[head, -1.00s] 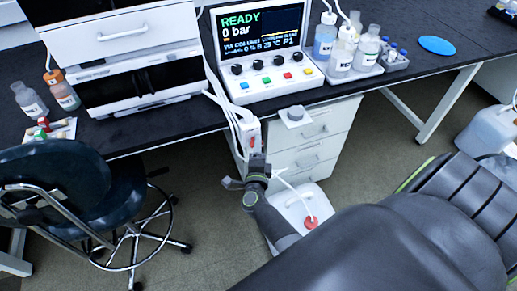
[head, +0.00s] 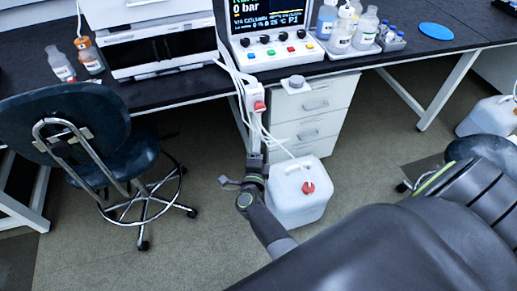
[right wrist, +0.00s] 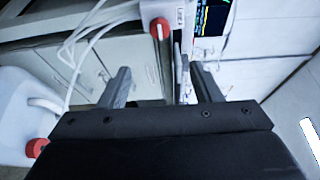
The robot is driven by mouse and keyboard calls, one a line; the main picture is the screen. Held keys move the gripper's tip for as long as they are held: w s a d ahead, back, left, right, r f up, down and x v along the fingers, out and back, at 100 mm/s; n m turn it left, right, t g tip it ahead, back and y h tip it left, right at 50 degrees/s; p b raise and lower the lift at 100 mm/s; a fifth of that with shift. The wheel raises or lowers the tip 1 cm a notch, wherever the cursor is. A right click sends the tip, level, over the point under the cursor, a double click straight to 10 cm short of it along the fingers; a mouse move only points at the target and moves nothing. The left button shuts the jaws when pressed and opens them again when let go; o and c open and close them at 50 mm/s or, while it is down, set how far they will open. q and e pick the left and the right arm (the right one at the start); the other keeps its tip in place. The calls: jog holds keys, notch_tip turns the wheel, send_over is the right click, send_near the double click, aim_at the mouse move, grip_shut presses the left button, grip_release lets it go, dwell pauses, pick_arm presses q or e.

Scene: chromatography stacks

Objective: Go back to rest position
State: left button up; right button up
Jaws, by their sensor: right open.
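My right gripper (head: 254,158) is in front of the desk in the head view, below a white power strip with a red switch (head: 260,105). In the right wrist view my right gripper (right wrist: 162,84) has its two fingers spread wide, with nothing between them. The red switch (right wrist: 160,28) and the strip's upright post are beyond the fingertips there, apart from them. My left gripper is not in view.
A white jug with a red cap (head: 298,198) stands on the floor right of my gripper. A dark swivel chair (head: 75,115) is at the left. White drawers (head: 308,125) stand under the black bench. Open floor lies between chair and jug.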

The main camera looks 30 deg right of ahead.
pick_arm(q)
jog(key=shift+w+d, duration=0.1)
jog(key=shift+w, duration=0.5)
pick_arm(e)
jog(key=shift+w, duration=0.1)
